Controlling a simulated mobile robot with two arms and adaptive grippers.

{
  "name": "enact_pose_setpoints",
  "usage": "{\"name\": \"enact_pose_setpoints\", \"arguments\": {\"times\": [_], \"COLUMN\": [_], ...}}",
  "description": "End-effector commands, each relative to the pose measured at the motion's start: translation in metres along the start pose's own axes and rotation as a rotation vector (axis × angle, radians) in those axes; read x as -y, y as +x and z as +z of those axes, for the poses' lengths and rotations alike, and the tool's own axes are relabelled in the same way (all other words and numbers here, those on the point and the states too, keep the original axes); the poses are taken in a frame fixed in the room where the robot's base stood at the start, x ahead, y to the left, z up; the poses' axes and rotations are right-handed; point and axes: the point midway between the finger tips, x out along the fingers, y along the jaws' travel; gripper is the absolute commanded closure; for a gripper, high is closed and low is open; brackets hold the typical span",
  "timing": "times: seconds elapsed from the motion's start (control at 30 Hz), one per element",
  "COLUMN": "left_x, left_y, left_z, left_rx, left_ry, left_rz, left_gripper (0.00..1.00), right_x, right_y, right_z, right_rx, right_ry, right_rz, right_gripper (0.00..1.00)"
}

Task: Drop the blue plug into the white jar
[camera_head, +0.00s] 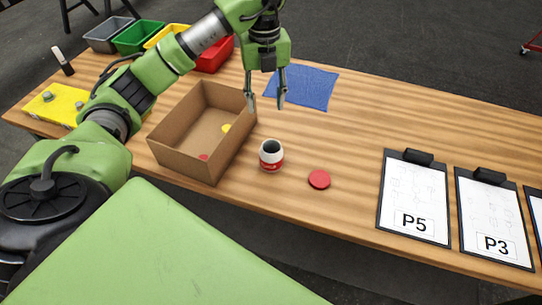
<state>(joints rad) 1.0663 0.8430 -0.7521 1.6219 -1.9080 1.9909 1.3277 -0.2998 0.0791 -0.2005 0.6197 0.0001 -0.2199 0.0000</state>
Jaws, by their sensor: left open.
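The white jar (271,162) stands upright on the table with its dark mouth open and a red label low on its side. My left gripper (267,104) is open, pointing down, with nothing seen between its fingers. It shows above the jar in the picture, between the cardboard box and the blue cloth. I cannot make out a blue plug anywhere; the box's near walls hide part of its floor. My right gripper is not in view.
The cardboard box (183,165) left of the jar holds a yellow piece (226,128) and a red piece (203,157). A red lid (319,180) lies right of the jar. A blue cloth (308,88) lies behind. Clipboards (415,198) lie at right; colored bins (136,37) stand back left.

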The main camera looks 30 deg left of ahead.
Motion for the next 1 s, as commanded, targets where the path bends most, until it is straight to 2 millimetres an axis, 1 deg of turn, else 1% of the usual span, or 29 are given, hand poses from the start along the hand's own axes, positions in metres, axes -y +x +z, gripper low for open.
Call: {"name": "enact_pose_setpoints", "arguments": {"times": [0.03, 0.1, 0.3, 0.83, 0.87, 0.93, 0.97, 1.0], "left_x": [0.001, 0.0, 0.0, 0.001, 0.004, 0.015, 0.024, 0.038], "left_y": [-0.01, -0.018, -0.031, -0.032, -0.03, -0.025, -0.021, -0.014], "left_z": [0.001, 0.001, 0.0, -0.001, -0.003, -0.012, -0.018, -0.029], "left_rx": [0.002, 0.003, 0.0, -0.004, -0.007, -0.027, -0.041, -0.066], "left_ry": [0.0, 0.0, 0.0, 0.004, 0.011, 0.045, 0.068, 0.107], "left_rz": [-0.002, 0.0, 0.0, -0.002, -0.009, -0.046, -0.071, -0.117], "left_gripper": [0.59, 0.59, 0.59, 0.59, 0.59, 0.59, 0.59, 0.59], "right_x": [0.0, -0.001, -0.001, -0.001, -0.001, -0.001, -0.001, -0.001], "right_y": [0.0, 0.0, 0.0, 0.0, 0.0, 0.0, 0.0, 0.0], "right_z": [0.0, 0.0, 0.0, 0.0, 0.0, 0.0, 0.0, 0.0], "right_rx": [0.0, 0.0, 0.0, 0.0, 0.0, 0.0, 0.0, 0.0], "right_ry": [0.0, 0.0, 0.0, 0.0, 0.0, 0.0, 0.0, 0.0], "right_rz": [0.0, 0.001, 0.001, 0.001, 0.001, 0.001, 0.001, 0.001], "right_gripper": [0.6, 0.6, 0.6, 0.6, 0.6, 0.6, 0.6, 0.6]}}
